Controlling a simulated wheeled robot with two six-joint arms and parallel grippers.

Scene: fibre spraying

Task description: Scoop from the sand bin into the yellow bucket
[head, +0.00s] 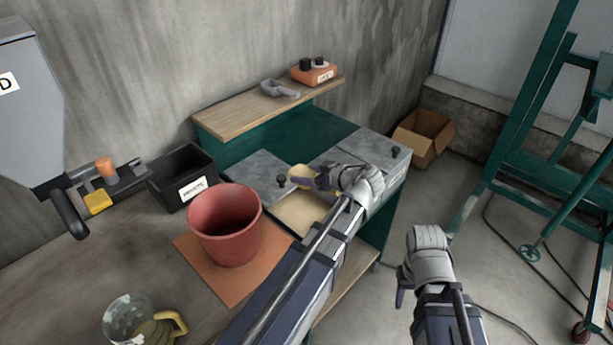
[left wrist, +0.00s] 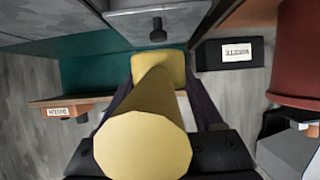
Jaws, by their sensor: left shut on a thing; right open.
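The sand bin (head: 298,214) shows in the head view as an open compartment with pale tan sand, set in the green bench. My left gripper (head: 312,178) is shut on a yellow scoop (head: 302,173), above the bin's far edge. In the left wrist view the scoop (left wrist: 142,140) shows its round handle end nearest the camera; I cannot tell whether it carries sand. The bucket (head: 225,228) is red, not yellow, and stands left of the sand bin; it shows at the right in the left wrist view (left wrist: 300,60). My right gripper (head: 402,283) is open and empty, low at the right.
The bucket stands on an orange mat (head: 190,245). A black labelled bin (head: 182,178) is behind it. Grey lids (head: 381,152) with black knobs flank the sand. A grey scoop (head: 279,89) lies on the shelf. A jug (head: 130,315) with a yellow handle is front left.

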